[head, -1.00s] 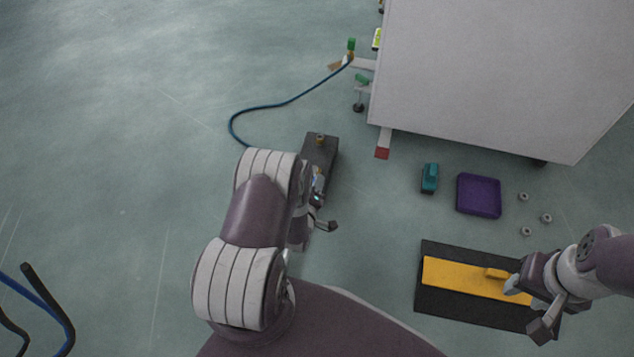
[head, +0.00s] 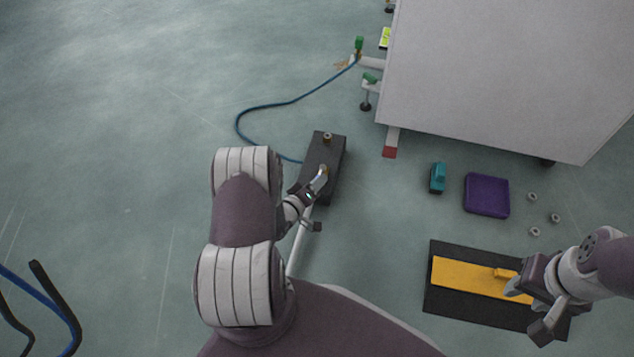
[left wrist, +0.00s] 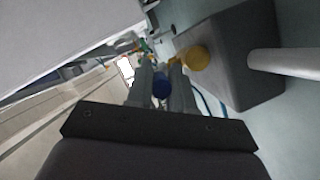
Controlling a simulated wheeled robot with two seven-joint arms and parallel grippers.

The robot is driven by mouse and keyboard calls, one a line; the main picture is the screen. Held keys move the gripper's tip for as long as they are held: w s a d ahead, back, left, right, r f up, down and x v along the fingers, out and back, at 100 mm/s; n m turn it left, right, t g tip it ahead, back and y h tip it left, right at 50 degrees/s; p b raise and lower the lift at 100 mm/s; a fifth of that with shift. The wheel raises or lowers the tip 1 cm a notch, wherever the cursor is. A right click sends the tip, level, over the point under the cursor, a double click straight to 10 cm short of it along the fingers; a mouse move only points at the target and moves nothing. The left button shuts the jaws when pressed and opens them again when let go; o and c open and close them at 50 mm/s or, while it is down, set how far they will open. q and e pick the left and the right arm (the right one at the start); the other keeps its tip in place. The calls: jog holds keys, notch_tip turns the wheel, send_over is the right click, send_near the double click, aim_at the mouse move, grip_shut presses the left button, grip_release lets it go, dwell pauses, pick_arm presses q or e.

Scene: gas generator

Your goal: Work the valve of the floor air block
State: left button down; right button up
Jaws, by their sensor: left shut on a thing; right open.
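My left gripper (head: 322,178) is at the block's near part. In the left wrist view, its fingers (left wrist: 162,88) are closed around a small blue part (left wrist: 161,84), which looks like the valve's handle. A round yellow fitting (left wrist: 195,58) on the block (left wrist: 237,50) shows beside the fingers. The valve's body is largely hidden. My right gripper (head: 530,310) is open, over the black mat.
A blue hose (head: 262,108) curves from the block to fittings by the grey cabinet (head: 490,80). A pale pipe (head: 299,243) runs near the block. A teal part (head: 437,178), purple tray (head: 487,195), several nuts and a yellow plate (head: 463,277) on a black mat (head: 437,301) lie right.

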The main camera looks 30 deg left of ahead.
pick_arm(q)
jog(key=shift+a, duration=0.1)
jog(key=c, duration=1.1)
grip_release()
jog(key=shift+o, duration=0.2)
jog(key=shift+s+r, duration=0.15)
jog(key=shift+s, duration=0.1)
jog(key=p+v, duration=0.5)
jog(key=v, duration=0.7)
